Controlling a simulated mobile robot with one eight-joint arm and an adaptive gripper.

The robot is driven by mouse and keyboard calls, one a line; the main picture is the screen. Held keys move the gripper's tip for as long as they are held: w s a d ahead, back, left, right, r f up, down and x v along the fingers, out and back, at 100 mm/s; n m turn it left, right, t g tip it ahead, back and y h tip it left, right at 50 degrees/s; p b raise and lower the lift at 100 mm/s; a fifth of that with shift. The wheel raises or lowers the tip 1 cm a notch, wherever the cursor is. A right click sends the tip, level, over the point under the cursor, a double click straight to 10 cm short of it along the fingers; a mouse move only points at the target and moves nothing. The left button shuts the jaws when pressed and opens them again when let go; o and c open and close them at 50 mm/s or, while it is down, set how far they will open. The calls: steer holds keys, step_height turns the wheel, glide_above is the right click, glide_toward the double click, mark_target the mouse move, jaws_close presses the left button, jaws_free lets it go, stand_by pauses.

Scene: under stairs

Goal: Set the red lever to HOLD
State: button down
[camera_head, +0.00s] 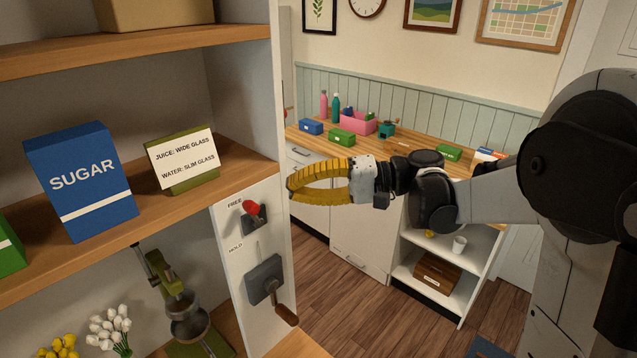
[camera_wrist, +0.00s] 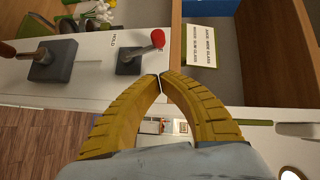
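The red lever (camera_head: 251,208) is on a dark base (camera_head: 256,219) on the white side panel of the shelf unit. Its red knob sits at the upper end, close to the FREE label (camera_head: 235,204); the HOLD label (camera_head: 236,247) is lower down. In the wrist view the red knob (camera_wrist: 158,38) leans away from the HOLD label (camera_wrist: 113,40). My gripper (camera_head: 290,186) has yellow ribbed fingers, to the right of the lever and apart from it. In the wrist view the fingertips (camera_wrist: 161,78) meet with nothing between them, just below the knob.
Below the red lever, a grey box (camera_head: 264,279) with a brown-handled crank (camera_head: 287,313) juts from the same panel. The shelf (camera_head: 120,238) left of the panel holds a sugar box (camera_head: 83,178) and a sign (camera_head: 181,160). A counter (camera_head: 410,150) stands behind my arm.

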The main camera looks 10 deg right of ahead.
mark_target(254, 210)
steer(key=a, duration=0.1)
steer(key=s+a, duration=0.1)
steer(key=a, duration=0.1)
steer(key=a+f, duration=0.1)
steer(key=a, duration=0.1)
steer(key=shift+s+a+f+p, duration=0.1)
steer(key=shift+s+a+p, duration=0.05)
steer(key=shift+s+p, duration=0.15)
steer(key=shift+s+a+n+h+p, duration=0.4)
steer(key=shift+a+n+h+p, duration=0.1)
steer(key=shift+n+h+p, duration=0.35)
steer(key=shift+s+a+r+n+h+p, duration=0.25)
steer(key=shift+a+h+p, duration=0.1)
steer(key=shift+h+p, duration=0.1)
steer(key=a+n+h+p, duration=0.1)
steer(key=s+n+h, duration=0.1)
steer(key=shift+s+a+f+t+h+p, duration=0.1)
steer(key=shift+a+f+t+h+p, duration=0.2)
steer(key=shift+a+t+p, duration=0.1)
steer(key=a+f+n+t+h, duration=0.1)
steer(key=s+a+f+n+h, duration=0.1)
steer(key=h, duration=0.1)
steer(key=shift+s+f+t+h, duration=0.2)
steer(key=shift+t+h, duration=0.1)
steer(key=shift+t, duration=0.1)
steer(key=shift+f, duration=0.15)
stand_by(0.6)
